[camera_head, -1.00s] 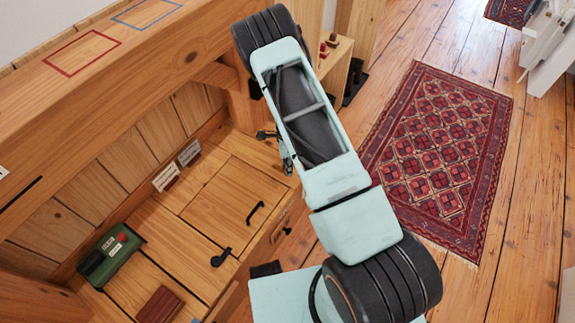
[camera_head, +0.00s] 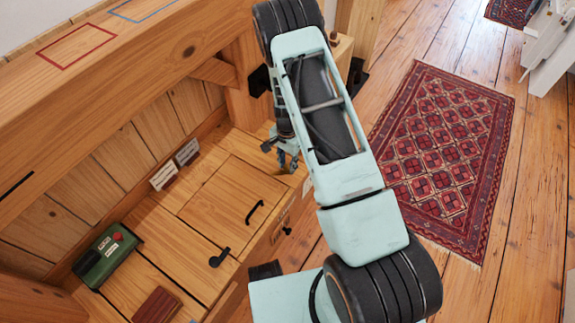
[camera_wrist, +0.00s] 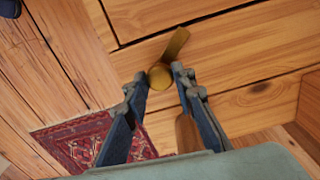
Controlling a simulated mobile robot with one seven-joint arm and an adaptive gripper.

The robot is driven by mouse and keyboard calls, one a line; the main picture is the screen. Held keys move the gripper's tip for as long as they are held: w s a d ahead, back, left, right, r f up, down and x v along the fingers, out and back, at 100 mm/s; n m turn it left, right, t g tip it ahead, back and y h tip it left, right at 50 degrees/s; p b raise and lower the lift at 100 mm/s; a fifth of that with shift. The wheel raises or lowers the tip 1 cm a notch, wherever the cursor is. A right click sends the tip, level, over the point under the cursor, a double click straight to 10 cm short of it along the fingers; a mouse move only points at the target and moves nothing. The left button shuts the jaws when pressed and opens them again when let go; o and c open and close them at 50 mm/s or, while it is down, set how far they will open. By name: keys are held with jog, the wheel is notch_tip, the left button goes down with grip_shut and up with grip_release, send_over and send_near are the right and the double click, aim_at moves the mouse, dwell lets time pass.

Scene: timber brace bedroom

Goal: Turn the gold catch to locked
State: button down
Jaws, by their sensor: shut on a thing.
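In the wrist view the gold catch (camera_wrist: 160,77) is on the wooden front, a round knob with a flat lever tilted up and to the right. My gripper (camera_wrist: 158,74) has one finger on each side of the knob and is shut on it. The lever extends beyond the fingertips. In the head view my gripper (camera_head: 281,155) is at the far right end of the wooden bench, partly behind my arm. The catch cannot be made out there.
The bench top has a hatch with a black handle (camera_head: 255,212), a black latch (camera_head: 220,257), a green box (camera_head: 107,255) and a red-brown block (camera_head: 157,305). A timber beam (camera_head: 120,85) runs above. A red rug (camera_head: 440,160) lies on open floor to the right.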

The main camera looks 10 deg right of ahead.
aim_at(288, 167)
jog(key=n+b, duration=0.1)
jog(key=n, duration=0.4)
jog(key=shift+n, duration=2.4)
jog(key=c, duration=1.6)
grip_release()
jog(key=shift+b, duration=0.3)
notch_tip(288, 167, up, 12)
